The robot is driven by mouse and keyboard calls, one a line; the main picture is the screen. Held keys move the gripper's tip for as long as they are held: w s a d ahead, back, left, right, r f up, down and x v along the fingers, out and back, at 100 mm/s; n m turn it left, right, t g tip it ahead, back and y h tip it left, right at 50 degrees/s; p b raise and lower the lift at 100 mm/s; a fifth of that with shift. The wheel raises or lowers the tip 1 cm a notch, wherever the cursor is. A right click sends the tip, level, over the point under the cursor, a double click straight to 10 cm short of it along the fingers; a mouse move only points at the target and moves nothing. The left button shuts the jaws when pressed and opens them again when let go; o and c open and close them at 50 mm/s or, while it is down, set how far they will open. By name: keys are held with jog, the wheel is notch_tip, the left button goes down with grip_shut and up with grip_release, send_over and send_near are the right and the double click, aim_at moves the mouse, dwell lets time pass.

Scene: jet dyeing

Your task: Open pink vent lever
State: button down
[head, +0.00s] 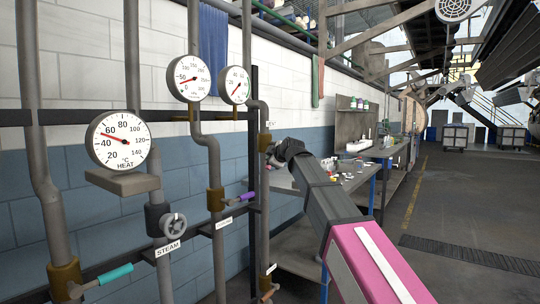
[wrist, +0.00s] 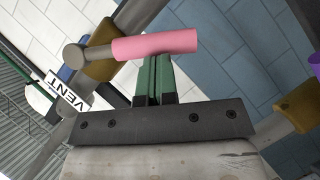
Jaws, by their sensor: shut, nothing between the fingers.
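The pink vent lever (wrist: 155,44) shows in the wrist view, lying nearly level in the picture. Its grey pivot end (wrist: 74,56) is at the left, by a tan valve body (wrist: 100,66) on a slanting grey pipe. A white VENT label (wrist: 67,94) is below left of it. My gripper (wrist: 154,62) has its green fingers together and empty, with the tips at the lever's lower edge. I cannot tell whether they touch it. In the head view, my gripper (head: 274,158) is by the pipes, and my arm hides much of the area around it.
In the head view, a purple lever (head: 246,197), a teal lever (head: 115,273) and a STEAM handwheel (head: 173,225) are on neighbouring pipes. Round gauges (head: 120,140) stand above. A cluttered bench (head: 352,181) is behind my arm. Open floor (head: 450,205) lies at the right.

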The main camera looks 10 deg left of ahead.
jog(key=w+d+f+n+t, duration=0.1)
jog(key=w+f+n+t, duration=0.1)
jog(key=w+f+n, duration=0.1)
jog(key=shift+w+d+f, duration=0.4)
jog(key=shift+w+f, duration=0.05)
jog(key=shift+w, duration=0.3)
dwell(0.4)
